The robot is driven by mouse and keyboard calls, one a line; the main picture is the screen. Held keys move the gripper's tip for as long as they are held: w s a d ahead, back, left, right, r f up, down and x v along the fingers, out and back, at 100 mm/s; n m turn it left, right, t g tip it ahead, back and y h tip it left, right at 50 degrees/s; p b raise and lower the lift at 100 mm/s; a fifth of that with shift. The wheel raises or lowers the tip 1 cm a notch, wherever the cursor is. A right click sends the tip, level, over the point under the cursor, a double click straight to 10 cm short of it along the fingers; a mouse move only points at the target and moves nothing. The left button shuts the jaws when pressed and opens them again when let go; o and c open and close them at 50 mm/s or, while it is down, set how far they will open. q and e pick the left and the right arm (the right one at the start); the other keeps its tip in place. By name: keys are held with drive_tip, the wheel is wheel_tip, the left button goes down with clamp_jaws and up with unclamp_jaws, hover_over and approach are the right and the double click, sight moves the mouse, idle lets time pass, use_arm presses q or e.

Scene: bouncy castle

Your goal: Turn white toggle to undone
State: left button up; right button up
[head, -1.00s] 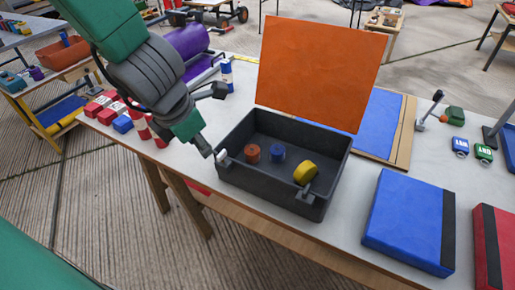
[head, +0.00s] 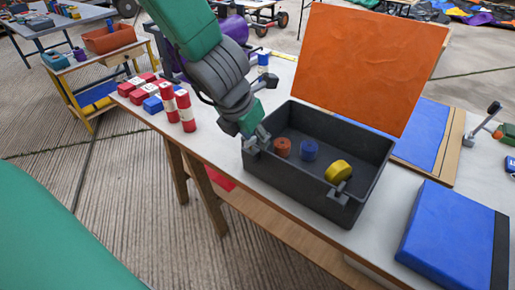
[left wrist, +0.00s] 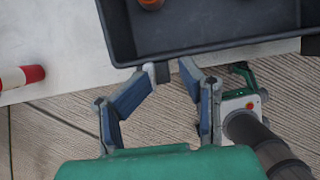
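The dark grey box (head: 310,187) stands on the table with its orange lid (head: 372,62) raised. My left gripper (head: 256,142) is at the box's front left edge, where the white toggle sits, and mostly hides the toggle in the head view. In the left wrist view my left gripper (left wrist: 168,72) is open, its two fingers apart just below the box wall (left wrist: 205,42). A small pale piece, seemingly the toggle (left wrist: 151,71), shows at the left fingertip; I cannot tell whether they touch. A second latch (head: 338,193) is on the front right. My right gripper is not in view.
An orange roll (head: 282,147), a blue roll (head: 309,150) and a yellow roll (head: 338,171) lie inside the box. Red-and-white cylinders (head: 185,110) stand left of it. A blue padded case (head: 446,228) lies to the right. The table edge is just in front.

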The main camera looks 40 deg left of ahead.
sight(244, 139)
use_arm(q)
drive_tip(key=a+f, duration=0.2)
drive_tip(key=a, duration=0.1)
drive_tip(key=shift+w+f, duration=0.15)
drive_tip(key=shift+f, duration=0.1)
drive_tip(key=shift+r, duration=0.1)
drive_tip(key=shift+d, duration=0.4)
drive_tip(key=shift+d+r, duration=0.15)
drive_tip(key=shift+d, duration=0.35)
clamp_jaws()
drive_tip(key=shift+d+r, duration=0.15)
drive_tip(key=shift+d, duration=0.15)
drive_tip(key=shift+a, duration=0.45)
drive_tip(key=shift+d, duration=0.1)
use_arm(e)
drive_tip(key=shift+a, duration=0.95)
use_arm(q)
drive_tip(key=shift+d, duration=0.1)
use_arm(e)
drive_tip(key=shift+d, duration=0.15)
